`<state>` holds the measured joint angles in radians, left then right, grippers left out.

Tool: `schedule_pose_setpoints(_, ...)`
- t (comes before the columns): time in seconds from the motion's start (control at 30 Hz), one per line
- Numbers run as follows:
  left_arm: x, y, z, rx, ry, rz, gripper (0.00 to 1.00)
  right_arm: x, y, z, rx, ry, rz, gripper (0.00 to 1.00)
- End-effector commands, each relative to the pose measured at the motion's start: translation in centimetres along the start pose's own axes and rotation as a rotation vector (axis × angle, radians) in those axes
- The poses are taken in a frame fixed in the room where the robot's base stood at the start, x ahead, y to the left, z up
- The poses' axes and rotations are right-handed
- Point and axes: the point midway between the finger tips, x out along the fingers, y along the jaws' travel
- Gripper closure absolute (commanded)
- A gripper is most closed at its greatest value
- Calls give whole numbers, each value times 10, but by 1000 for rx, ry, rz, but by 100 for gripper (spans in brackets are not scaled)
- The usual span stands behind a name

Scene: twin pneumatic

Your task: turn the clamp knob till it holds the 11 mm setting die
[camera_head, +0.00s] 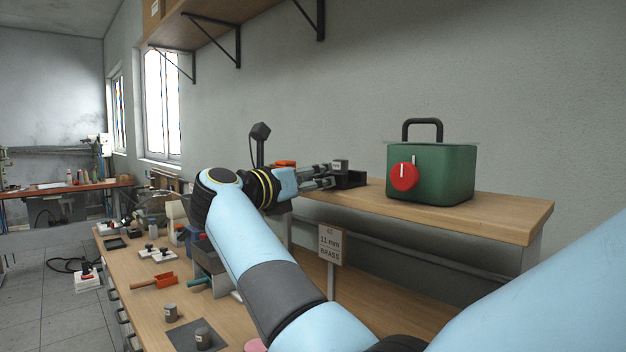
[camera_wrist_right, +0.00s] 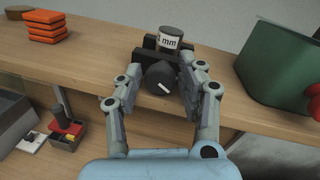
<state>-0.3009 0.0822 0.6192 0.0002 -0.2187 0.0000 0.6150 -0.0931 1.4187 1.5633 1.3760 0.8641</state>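The clamp (camera_wrist_right: 143,58) is a black block on the wooden shelf, with a round dark knob (camera_wrist_right: 159,76) facing my right wrist camera. The knob's white line is tilted. A grey die (camera_wrist_right: 171,34) with a white label reading "mm" stands upright at the clamp; its number is not readable. In the head view, the die (camera_head: 340,165) and clamp (camera_head: 351,179) show just past my right gripper (camera_head: 318,177). In the wrist view the fingers are apart, one on each side of the knob; I cannot tell whether they touch it. My left gripper is not in view.
A green case (camera_head: 432,175) with a red dial (camera_head: 404,177) stands right of the clamp. Orange blocks (camera_wrist_right: 46,27) are stacked to its left. A sign (camera_head: 331,244) reads "11 mm BRASS".

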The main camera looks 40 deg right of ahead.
Motion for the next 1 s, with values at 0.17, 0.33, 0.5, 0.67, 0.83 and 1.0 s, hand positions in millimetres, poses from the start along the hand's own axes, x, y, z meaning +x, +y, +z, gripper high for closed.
schedule_pose_setpoints(0.17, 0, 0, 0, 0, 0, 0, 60, 0, -5, 21, 7, -1, -1, 61)
schedule_pose_setpoints(0.33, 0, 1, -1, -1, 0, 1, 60, 1, -13, 55, 6, 0, 0, 61)
schedule_pose_setpoints(0.5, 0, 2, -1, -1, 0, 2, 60, 2, -20, 83, 5, 0, 0, 61)
schedule_pose_setpoints(0.67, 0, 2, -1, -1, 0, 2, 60, 2, -23, 95, 2, 0, 0, 61)
schedule_pose_setpoints(0.83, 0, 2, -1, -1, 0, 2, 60, 2, -23, 97, 0, 0, 0, 61)
schedule_pose_setpoints(1.0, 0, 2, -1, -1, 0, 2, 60, 2, -23, 96, -4, -9, 1, 61)
